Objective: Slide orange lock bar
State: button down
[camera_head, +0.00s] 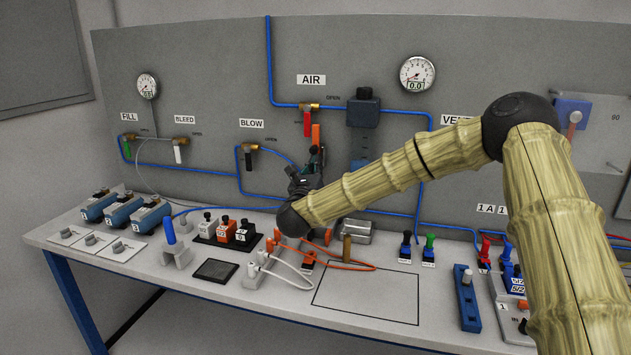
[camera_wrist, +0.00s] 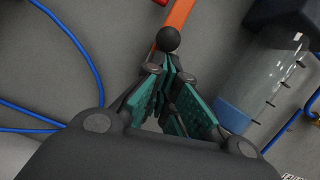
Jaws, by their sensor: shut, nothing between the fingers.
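The orange lock bar (camera_head: 316,134) is on the grey panel, just below and right of the red-handled AIR valve (camera_head: 307,120). In the wrist view the bar (camera_wrist: 178,20) runs down from the top edge, with a round black knob (camera_wrist: 168,39) at its visible lower end. My gripper (camera_head: 318,154) is at the panel just below the bar and hides what lies behind it. In the wrist view my gripper (camera_wrist: 170,66) has its green-padded fingers shut, with the tips right at the knob. I cannot tell whether they touch it. Nothing is held between them.
A clear cylinder with a blue base (camera_wrist: 260,85) stands close right of my gripper in the wrist view. Blue tubing (camera_wrist: 75,40) runs on the left.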

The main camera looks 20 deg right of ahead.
dwell(0.4)
jog(key=s+a+f+b, duration=0.4)
jog(key=s+f+b, duration=0.2)
jog(key=s, duration=0.2)
jog(key=shift+s+a+f, duration=0.15)
jog(key=shift+s, duration=0.2)
dwell(0.4)
jog(key=shift+a, duration=0.1)
